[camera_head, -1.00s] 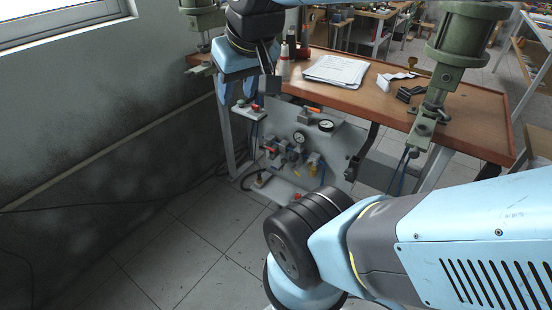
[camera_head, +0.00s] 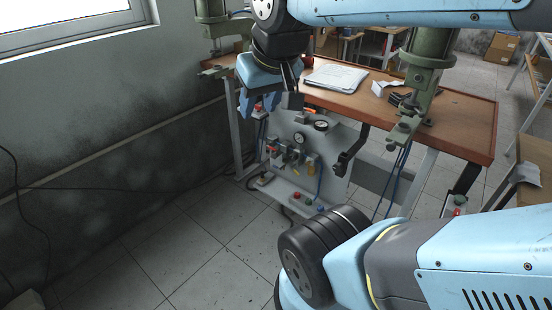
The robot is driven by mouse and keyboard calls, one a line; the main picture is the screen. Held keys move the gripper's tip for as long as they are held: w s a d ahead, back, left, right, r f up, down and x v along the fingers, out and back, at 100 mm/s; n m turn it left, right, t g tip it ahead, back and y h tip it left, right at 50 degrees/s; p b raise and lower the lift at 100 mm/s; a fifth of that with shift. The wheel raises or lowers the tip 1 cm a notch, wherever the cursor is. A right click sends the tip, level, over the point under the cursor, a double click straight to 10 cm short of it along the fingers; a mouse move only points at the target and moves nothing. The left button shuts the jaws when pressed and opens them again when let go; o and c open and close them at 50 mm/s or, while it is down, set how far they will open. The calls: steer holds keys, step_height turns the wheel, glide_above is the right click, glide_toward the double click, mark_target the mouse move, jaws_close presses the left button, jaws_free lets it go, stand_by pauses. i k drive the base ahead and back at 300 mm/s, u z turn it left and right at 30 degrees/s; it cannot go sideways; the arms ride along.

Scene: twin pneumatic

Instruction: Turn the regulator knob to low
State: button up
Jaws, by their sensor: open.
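A grey pneumatic panel (camera_head: 338,150) hangs under the workbench, with two round gauges, small valves and fittings on it. One gauge (camera_head: 298,138) faces me in the middle of the panel; a second gauge (camera_head: 320,126) sits higher to the right. A grey fitting cluster (camera_head: 290,156) with a yellowish bowl (camera_head: 311,167) lies below the gauges. I cannot tell which small part is the regulator knob, or its setting.
The wooden workbench (camera_head: 450,125) carries papers (camera_head: 335,77) and a green cylinder stand (camera_head: 425,75) at right. A lower shelf (camera_head: 290,196) holds red and green buttons. My arm passes above the bench. Floor (camera_head: 190,250) at left is clear; a cable runs along the wall.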

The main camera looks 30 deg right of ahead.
mark_target(294, 157)
steer(key=z, duration=0.2)
steer(key=i, duration=0.85)
steer(key=u, duration=0.1)
